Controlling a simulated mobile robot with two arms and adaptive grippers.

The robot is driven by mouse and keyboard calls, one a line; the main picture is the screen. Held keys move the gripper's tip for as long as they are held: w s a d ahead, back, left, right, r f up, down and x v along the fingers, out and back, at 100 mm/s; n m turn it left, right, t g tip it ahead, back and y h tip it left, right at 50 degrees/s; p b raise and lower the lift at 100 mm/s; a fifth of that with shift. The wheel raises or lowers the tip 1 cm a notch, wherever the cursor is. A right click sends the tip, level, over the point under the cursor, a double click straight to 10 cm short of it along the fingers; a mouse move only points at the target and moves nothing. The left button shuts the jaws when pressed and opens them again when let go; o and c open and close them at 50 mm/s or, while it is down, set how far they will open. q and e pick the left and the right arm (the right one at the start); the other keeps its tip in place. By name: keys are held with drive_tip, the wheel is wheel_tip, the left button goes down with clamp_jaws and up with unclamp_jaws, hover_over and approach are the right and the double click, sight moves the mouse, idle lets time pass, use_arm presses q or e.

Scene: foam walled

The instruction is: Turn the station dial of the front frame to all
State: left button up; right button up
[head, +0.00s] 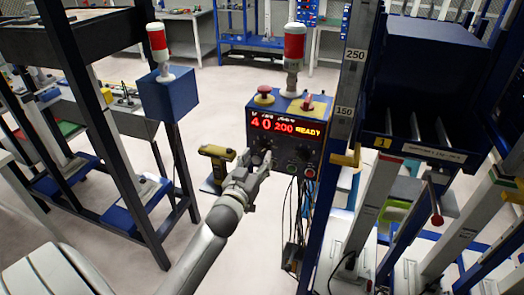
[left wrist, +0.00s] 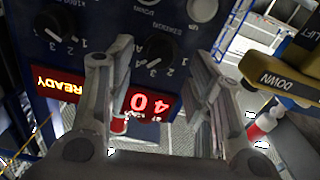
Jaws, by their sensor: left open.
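A blue control box (head: 289,127) with a lit red and yellow display reading 40, 200 and READY stands in the middle of the head view. Dark knobs sit on its face below the display, partly hidden by my left gripper (head: 262,165). In the left wrist view the panel appears upside down. A dark dial (left wrist: 157,47) with numbers around it lies between the open fingers of my left gripper (left wrist: 160,58). A second dial (left wrist: 54,22) is to its left. My right gripper is out of view.
A red button (head: 264,93) and red-white lamp (head: 294,45) top the box. A blue post (head: 338,110) stands right; cables hang below.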

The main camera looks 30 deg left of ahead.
sight(262, 151)
use_arm(q)
drive_tip(key=shift+x, duration=1.9)
drive_tip(key=c, duration=1)
